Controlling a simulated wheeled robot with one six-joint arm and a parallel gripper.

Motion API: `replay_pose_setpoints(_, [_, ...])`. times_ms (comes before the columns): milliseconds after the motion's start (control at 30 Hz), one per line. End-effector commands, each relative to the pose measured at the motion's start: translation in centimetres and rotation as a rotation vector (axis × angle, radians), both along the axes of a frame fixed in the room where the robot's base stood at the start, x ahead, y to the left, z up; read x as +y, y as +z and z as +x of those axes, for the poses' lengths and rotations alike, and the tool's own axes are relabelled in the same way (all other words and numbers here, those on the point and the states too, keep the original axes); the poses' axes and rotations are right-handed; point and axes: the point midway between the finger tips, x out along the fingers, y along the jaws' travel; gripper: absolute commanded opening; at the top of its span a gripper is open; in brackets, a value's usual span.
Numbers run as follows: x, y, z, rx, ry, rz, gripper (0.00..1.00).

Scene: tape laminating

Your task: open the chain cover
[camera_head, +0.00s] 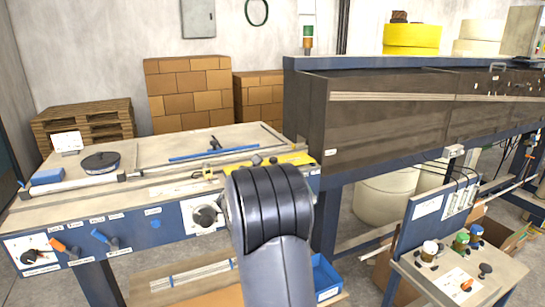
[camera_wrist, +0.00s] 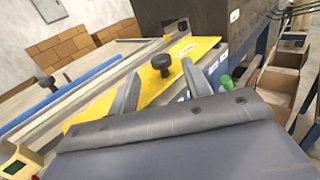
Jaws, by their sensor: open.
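A flat yellow plate, which appears to be the chain cover (camera_wrist: 190,50), lies at the end of the table and looks closed. It also shows in the camera_head view (camera_head: 298,158), partly hidden by my black arm. A black knob (camera_wrist: 162,63) stands up from the plate. My gripper (camera_wrist: 160,82) is open and empty, with one finger on each side of the knob in the picture. The knob appears a little beyond the fingertips, and I cannot tell whether they touch it. In the camera_head view my arm hides the gripper.
A brown machine housing (camera_head: 390,120) rises right of the yellow plate. The table (camera_head: 130,190) carries a blue bar (camera_head: 215,153), a black disc (camera_head: 101,161) and front switches. A small control stand (camera_head: 460,275) is at lower right. Boxes (camera_head: 190,90) stand behind.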

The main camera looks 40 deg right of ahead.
Motion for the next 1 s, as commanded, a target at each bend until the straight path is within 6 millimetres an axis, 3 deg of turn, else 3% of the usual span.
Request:
replay_pose_setpoints(200, [-3.4, 0.2, 2.0, 0.001, -0.001, 0.002, 0.47])
replay_pose_setpoints(400, [-5.0, 0.1, 3.0, 0.0, 0.0, 0.001, 0.47])
replay_pose_setpoints(767, [-5.4, 0.0, 3.3, -0.001, 0.0, 0.002, 0.47])
replay_pose_setpoints(1000, [-5.4, 0.0, 3.3, -0.001, 0.0, 0.002, 0.29])
